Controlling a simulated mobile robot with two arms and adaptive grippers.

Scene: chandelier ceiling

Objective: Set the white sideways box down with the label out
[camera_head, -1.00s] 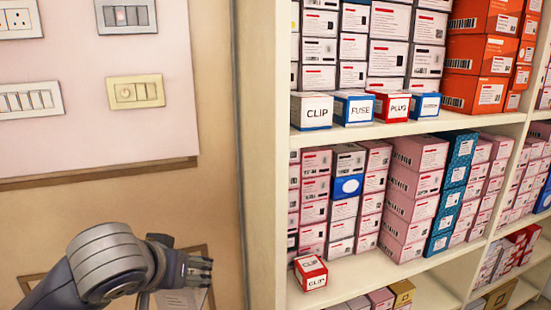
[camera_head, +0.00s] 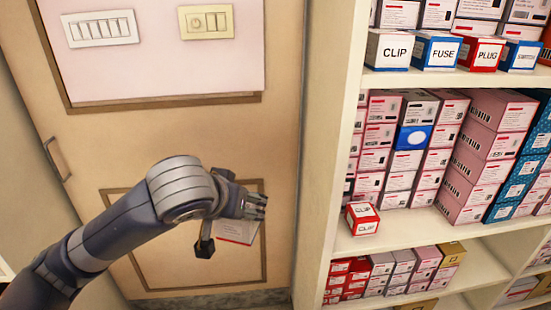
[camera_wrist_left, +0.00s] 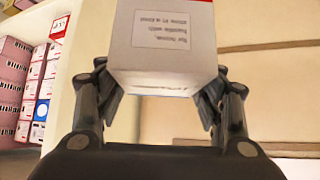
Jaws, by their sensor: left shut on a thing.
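My left gripper (camera_head: 252,205) is shut on a white box (camera_head: 236,232), in front of the beige door and left of the shelf. In the head view the hand hides much of the box, and a lower part with a thin red edge shows. In the left wrist view the white box (camera_wrist_left: 165,35) sits between both fingers (camera_wrist_left: 160,95), with a small printed text panel on one face and a red strip at its top edge. The text appears upside down. Its front lettering is barely visible. My right gripper is in neither view.
A cream shelf unit (camera_head: 328,150) stands right. Its upper shelf has white CLIP (camera_head: 388,50), FUSE (camera_head: 436,52) and PLUG (camera_head: 482,54) boxes in front. A small red-and-white CLIP box (camera_head: 362,220) is on the middle shelf, before stacked boxes. Bare shelf front lies right of it.

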